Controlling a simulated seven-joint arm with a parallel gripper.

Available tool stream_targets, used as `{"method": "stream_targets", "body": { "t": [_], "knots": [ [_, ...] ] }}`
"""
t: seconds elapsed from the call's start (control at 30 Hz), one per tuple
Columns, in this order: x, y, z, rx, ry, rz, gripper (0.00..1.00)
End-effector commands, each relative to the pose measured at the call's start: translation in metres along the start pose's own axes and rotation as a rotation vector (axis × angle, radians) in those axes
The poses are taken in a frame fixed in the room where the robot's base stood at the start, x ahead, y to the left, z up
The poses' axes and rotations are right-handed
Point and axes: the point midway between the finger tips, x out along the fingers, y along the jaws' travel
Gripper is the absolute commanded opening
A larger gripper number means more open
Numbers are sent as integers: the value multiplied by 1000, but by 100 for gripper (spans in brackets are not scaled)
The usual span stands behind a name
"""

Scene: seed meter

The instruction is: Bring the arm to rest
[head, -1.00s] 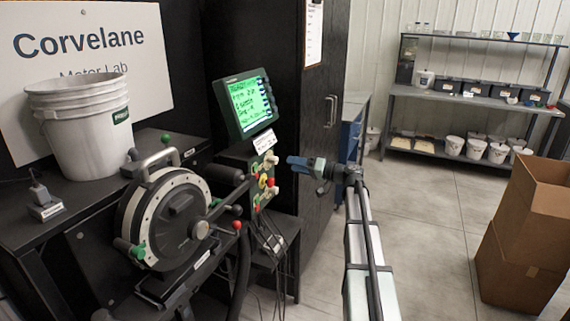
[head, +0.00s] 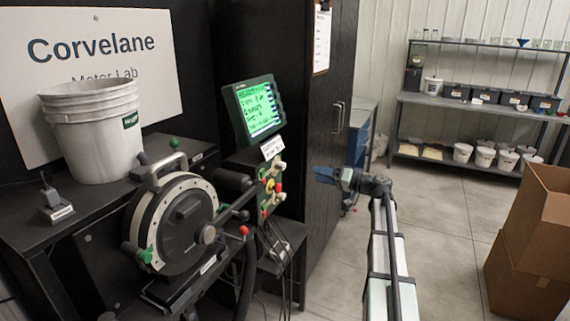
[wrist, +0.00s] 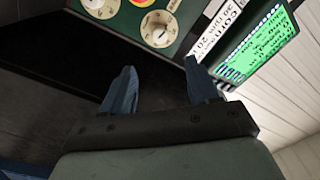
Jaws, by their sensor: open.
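My gripper (head: 322,175) is in the middle of the head view, at the end of my raised arm. Its blue fingers point left toward the control panel (head: 270,188), with a clear gap between them and the panel's knobs. In the wrist view my gripper (wrist: 160,88) shows two blue fingers spread apart with nothing between them. The panel's knobs (wrist: 158,28) and the lit green screen (wrist: 262,45) lie beyond the fingertips there.
The round seed meter (head: 180,225) stands on a black bench at left, beside white buckets (head: 92,135). A black cabinet (head: 325,110) stands behind my gripper. Cardboard boxes (head: 525,270) stand at right, a shelf (head: 480,105) at the back. Open floor lies between.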

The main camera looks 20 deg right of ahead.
Motion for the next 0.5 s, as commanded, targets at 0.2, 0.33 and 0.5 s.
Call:
{"method": "stream_targets", "body": {
  "t": [0.2, 0.33, 0.5],
  "knots": [
    [0, 0, 0, 26, 0, 0, 60],
    [0, 1, -1, 90, 4, 3, 60],
    [-1, 16, 7, 183, -27, 86, 60]
  ]
}}
